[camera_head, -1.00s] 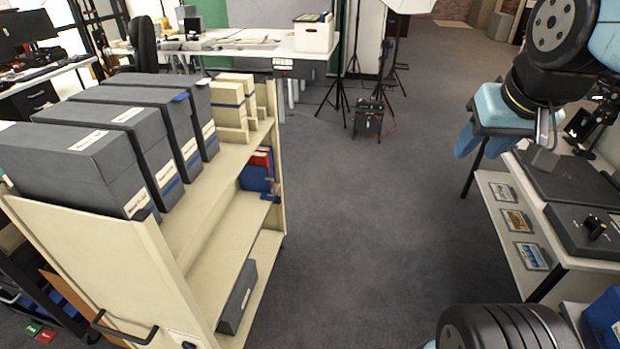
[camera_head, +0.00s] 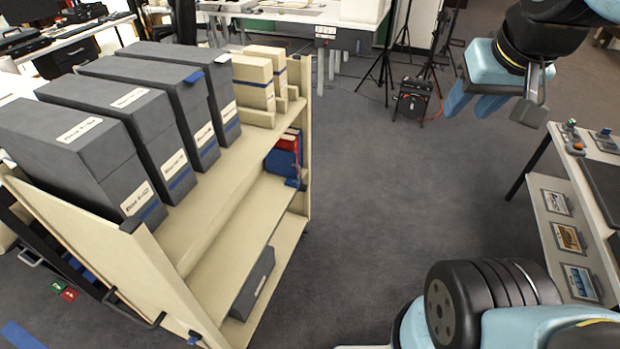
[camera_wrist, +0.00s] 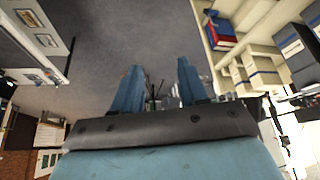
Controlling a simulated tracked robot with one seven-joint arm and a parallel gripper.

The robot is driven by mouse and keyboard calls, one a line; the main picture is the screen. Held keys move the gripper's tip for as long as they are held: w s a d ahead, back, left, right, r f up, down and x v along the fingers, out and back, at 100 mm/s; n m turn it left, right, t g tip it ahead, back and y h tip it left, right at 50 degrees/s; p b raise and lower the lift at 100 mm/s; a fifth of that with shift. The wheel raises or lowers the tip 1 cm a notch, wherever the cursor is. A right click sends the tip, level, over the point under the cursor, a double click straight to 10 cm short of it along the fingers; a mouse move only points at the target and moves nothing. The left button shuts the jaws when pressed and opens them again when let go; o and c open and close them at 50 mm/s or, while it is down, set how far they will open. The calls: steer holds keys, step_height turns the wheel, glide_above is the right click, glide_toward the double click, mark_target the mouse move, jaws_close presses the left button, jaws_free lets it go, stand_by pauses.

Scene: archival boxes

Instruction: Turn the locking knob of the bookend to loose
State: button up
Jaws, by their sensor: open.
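My gripper (camera_head: 472,108) is at the upper right of the head view, raised over open floor and well apart from the cart. Its two blue fingers are spread and empty, as the wrist view also shows (camera_wrist: 158,88). A beige shelf cart (camera_head: 160,268) stands at the left. Several grey archival boxes (camera_head: 128,62) stand upright on its top shelf. I cannot clearly make out the bookend or its locking knob. A small dark piece (camera_head: 130,225) sits at the cart's near end beside the closest box, but I cannot tell what it is.
Beige boxes (camera_head: 252,82) and red and blue books (camera_head: 284,158) are at the cart's far end. A grey box (camera_head: 252,284) lies on its lower shelf. A white table (camera_head: 598,225) stands right. Carpet between cart and table is clear. A black case (camera_head: 413,102) stands behind.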

mark_target(306, 189)
steer(key=shift+o, duration=1.1)
steer(key=shift+w, duration=0.1)
steer(key=shift+o, duration=0.6)
steer(key=shift+w, duration=0.2)
steer(key=w+a+f+m+g+y, duration=0.2)
steer(key=w+a+f+g+y, duration=0.15)
steer(key=w, duration=0.55)
steer(key=w+a+f+m+g+y, duration=0.25)
steer(key=w+a+f, duration=0.2)
steer(key=w, duration=0.45)
steer(key=w+a+f+m+g+y, duration=0.1)
steer(key=w+a+f+m+y, duration=0.15)
steer(key=w+f, duration=0.45)
steer(key=w+a+f+m+g+y, duration=0.1)
steer(key=w+f+m+y, duration=0.15)
steer(key=w+f, duration=0.45)
steer(key=w+a+f+m+t+y, duration=0.1)
steer(key=w+f+m+y, duration=0.2)
steer(key=f, duration=0.7)
steer(key=w+f+m+t+y, duration=0.1)
steer(key=w+f+m, duration=0.4)
steer(key=f, duration=0.6)
step_height(306, 189, down, 23)
steer(key=d+m+t+y, duration=0.1)
steer(key=m+t+y, duration=0.1)
steer(key=m+t, duration=0.5)
steer(key=x, duration=1.3)
steer(key=shift+s+a+f, duration=0.2)
steer(key=shift+a+f, duration=0.1)
steer(key=shift+a, duration=0.1)
